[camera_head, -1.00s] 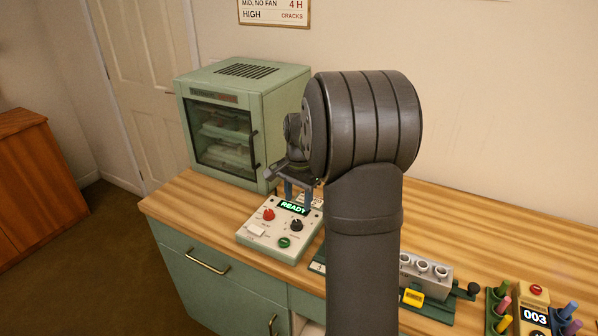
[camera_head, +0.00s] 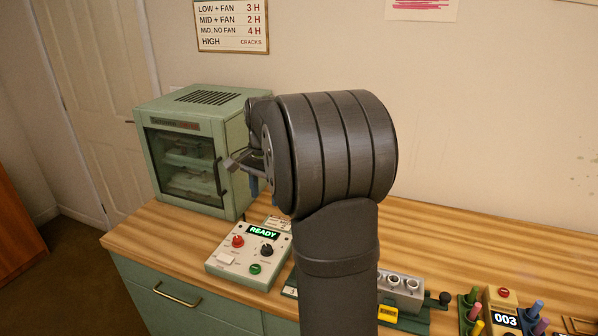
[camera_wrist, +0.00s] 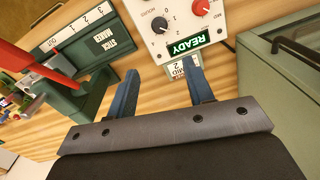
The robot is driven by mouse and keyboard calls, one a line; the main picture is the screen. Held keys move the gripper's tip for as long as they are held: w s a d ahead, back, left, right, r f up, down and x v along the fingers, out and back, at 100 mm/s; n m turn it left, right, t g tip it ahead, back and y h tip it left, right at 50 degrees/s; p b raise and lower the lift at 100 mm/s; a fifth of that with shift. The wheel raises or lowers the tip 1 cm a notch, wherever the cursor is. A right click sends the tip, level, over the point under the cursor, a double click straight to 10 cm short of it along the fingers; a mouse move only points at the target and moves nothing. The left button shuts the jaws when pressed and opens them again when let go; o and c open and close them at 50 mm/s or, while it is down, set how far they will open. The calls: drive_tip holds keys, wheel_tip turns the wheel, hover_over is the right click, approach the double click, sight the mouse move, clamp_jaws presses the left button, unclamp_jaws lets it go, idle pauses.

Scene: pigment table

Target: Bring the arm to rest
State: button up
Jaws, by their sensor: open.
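My gripper (camera_wrist: 163,92) shows in the wrist view with its two blue fingers spread apart and nothing between them. It hangs above the wooden table, with the control box (camera_wrist: 185,55) just beyond the fingertips. In the head view my gripper (camera_head: 250,178) is small and mostly hidden behind my dark arm, raised between the green oven and the control box (camera_head: 262,271). The box display reads READY.
The green oven (camera_head: 185,100) stands at the table's left end, its door shut. A stick maker (camera_wrist: 88,45) stands beside the control box. Several coloured sticks (camera_head: 470,302) stand in holders near a counter reading 003. The table behind my arm (camera_head: 450,235) is clear.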

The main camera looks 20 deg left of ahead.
sight(266, 247)
drive_tip(key=shift+f, duration=0.1)
drive_tip(key=f, duration=1.7)
drive_tip(key=shift+a+f, duration=0.15)
drive_tip(key=shift+a, duration=0.2)
drive_tip(key=shift+f, duration=0.25)
drive_tip(key=shift+r+n, duration=0.25)
drive_tip(key=shift+n, duration=0.55)
drive_tip(key=n, duration=1.1)
drive_tip(key=shift+a+n, duration=0.1)
drive_tip(key=shift+n, duration=2.2)
